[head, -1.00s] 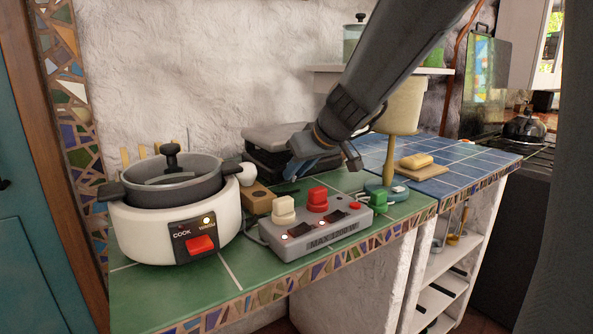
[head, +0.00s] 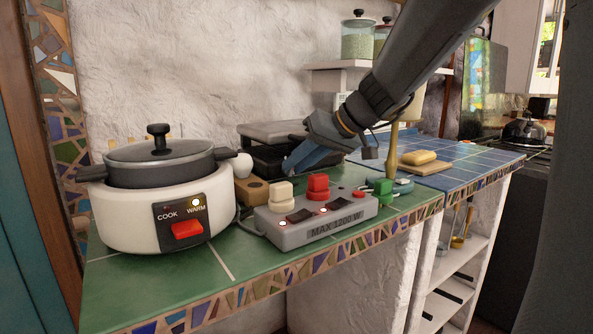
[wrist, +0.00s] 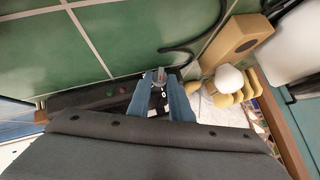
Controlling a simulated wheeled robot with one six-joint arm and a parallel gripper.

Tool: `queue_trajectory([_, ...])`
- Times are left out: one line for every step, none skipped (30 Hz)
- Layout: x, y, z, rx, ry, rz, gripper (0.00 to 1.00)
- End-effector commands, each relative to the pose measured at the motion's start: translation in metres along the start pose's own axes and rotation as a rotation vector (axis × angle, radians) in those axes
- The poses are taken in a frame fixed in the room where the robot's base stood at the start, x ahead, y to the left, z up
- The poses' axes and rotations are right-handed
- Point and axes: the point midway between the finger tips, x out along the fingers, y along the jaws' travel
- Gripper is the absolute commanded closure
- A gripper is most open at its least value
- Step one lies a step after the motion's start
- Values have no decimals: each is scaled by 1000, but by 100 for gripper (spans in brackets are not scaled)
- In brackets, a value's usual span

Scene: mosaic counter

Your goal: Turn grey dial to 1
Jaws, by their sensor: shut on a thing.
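In the wrist view the blue fingers (wrist: 160,80) are shut on the small grey dial (wrist: 160,74) on the press's black front. A white mark like a 0 shows between the fingers. The fingers hide most of the dial, so I cannot tell where it points. In the head view the gripper hides it.
A white cooker (head: 130,220) stands at left. A grey power strip (head: 320,222) with cream, red and green plugs lies in front of the press. A wooden block (head: 251,191) is beside it. Butter on a board (head: 420,168) is at right.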

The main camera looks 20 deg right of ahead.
Motion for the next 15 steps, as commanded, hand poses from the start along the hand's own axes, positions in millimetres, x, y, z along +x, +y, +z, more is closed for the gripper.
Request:
queue_trajectory([1, 1, 1, 4, -1, -3, 100])
queue_trajectory([0, 1, 1, 5, -1, -4, 100])
queue_trajectory([0, 0, 1, 5, -1, -5, 100])
queue_trajectory([0, 0, 1, 5, -1, -4, 100])
queue_trajectory([0, 0, 0, 4, -2, -4, 100])
queue_trajectory([0, 0, 0, 4, -2, -4, 100])
queue_trajectory([0, 0, 0, 4, -2, -4, 100])
queue_trajectory([0, 0, 1, 4, -2, -4, 100])
queue_trajectory([0, 0, 0, 4, -2, -4, 100])
queue_trajectory([0, 0, 1, 4, -2, -4, 76])
queue_trajectory([0, 0, 1, 4, -2, -4, 71])
queue_trajectory([0, 0, 0, 3, -2, -4, 70])
queue_trajectory([0, 0, 0, 3, -1, -4, 70])
queue_trajectory([0, 0, 0, 3, -1, -4, 70])
queue_trajectory([0, 0, 0, 3, -1, -4, 70])
